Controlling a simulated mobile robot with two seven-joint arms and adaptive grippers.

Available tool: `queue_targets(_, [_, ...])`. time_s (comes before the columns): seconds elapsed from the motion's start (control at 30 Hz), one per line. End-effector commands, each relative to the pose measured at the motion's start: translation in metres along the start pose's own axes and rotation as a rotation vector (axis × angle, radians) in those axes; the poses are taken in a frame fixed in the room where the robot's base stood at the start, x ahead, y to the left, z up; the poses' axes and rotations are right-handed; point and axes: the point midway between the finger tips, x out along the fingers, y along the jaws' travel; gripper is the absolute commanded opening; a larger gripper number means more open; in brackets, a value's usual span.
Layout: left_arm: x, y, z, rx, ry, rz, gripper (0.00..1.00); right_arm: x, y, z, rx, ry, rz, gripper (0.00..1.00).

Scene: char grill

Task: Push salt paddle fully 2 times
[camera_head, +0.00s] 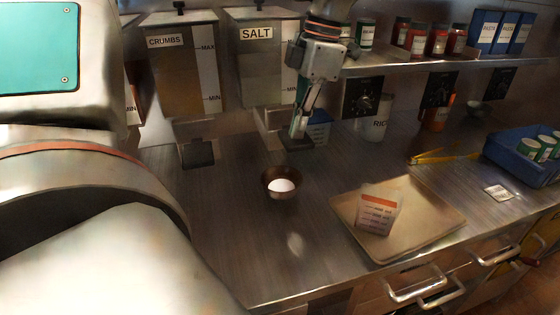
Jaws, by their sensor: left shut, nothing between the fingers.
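The salt dispenser (257,75) is a metal box with a SALT label, mounted at the back. Its dark paddle (296,144) sticks out low at the front, partly hidden by my left gripper. My left gripper (298,131) points down in front of the dispenser's right side. Its fingers are shut and empty, with the tips at or just above the paddle; I cannot tell whether they touch it. A small brown bowl (269,190) with a white heap in it stands on the counter, in front of and left of the paddle. My right gripper is not in view.
The crumbs dispenser (184,80) with its dark paddle (198,153) is to the left. A tray (430,225) holding a labelled packet (377,211) lies at right. A rice container (374,125) and a blue crate (515,160) stand further back. The counter around the bowl is clear.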

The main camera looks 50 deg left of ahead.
Motion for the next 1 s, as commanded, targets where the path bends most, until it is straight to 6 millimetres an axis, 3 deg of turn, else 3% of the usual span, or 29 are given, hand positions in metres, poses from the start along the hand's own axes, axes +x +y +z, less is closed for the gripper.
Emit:
queue_targets(0.67, [0.024,0.0,0.004,0.001,0.003,-0.001,0.0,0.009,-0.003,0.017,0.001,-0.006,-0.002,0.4])
queue_targets(1.0, [0.023,-0.001,0.004,0.001,0.004,-0.003,0.0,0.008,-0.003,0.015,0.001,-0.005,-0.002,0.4])
